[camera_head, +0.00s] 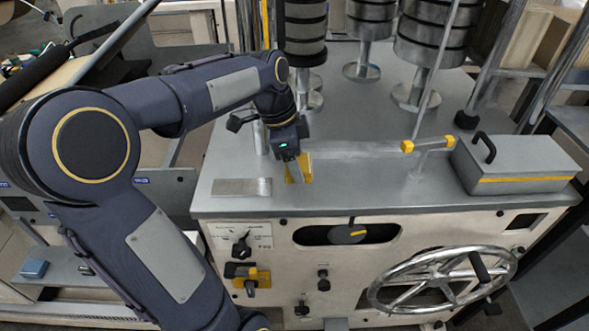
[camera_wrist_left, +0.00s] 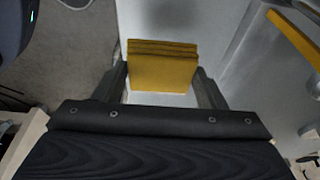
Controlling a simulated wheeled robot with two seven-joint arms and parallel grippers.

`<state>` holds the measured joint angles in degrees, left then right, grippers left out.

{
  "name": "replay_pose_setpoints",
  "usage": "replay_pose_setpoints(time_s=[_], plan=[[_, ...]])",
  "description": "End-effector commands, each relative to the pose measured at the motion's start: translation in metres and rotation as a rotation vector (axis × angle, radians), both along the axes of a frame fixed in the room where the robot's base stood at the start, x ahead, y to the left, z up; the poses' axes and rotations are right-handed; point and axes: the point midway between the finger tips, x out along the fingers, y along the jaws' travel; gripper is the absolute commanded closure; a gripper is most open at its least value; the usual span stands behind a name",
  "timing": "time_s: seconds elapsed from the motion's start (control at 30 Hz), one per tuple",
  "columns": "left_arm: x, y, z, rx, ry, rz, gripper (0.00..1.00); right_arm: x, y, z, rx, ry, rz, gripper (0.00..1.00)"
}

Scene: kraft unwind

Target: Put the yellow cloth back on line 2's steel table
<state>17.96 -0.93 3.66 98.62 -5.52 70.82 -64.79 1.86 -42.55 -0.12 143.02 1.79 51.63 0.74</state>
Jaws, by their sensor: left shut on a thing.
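The yellow cloth (camera_head: 305,168) is a small folded stack above the left part of a grey metal machine top (camera_head: 350,190). My left gripper (camera_head: 293,160) points down and is shut on the cloth, partly covering it in the head view. In the left wrist view the folded cloth (camera_wrist_left: 162,68) sits between the two fingers of my left gripper (camera_wrist_left: 163,88). I cannot tell whether the cloth touches the top. No label shows which surface is line 2's steel table. My right gripper is out of view.
A flat metal plate (camera_head: 242,187) lies left of the cloth. A grey lidded box (camera_head: 515,165) with a black handle stands at the right. Banded cylinders (camera_head: 434,45) on stands rise behind. A handwheel (camera_head: 443,280) is on the front. The middle of the top is largely clear.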

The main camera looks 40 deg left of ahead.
Motion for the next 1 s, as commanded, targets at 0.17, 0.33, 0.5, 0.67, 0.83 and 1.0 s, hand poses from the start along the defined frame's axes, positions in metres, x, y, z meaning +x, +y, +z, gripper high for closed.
replay_pose_setpoints(time_s=[0.17,0.33,0.5,0.67,0.83,1.0], plan=[[0.009,0.009,-0.014,0.000,-0.001,0.001,0.54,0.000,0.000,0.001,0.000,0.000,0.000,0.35],[0.014,0.016,-0.033,-0.001,0.003,0.002,0.54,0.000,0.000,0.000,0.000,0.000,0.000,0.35],[0.014,0.015,-0.053,0.001,-0.001,0.000,0.54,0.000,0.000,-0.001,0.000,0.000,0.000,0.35],[0.014,0.015,-0.055,0.000,-0.002,0.001,0.54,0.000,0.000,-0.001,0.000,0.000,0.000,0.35],[0.014,0.015,-0.056,0.000,-0.002,0.001,0.54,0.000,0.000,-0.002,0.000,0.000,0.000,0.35],[0.014,0.015,-0.058,0.000,-0.002,0.001,0.26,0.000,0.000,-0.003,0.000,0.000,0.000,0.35]])
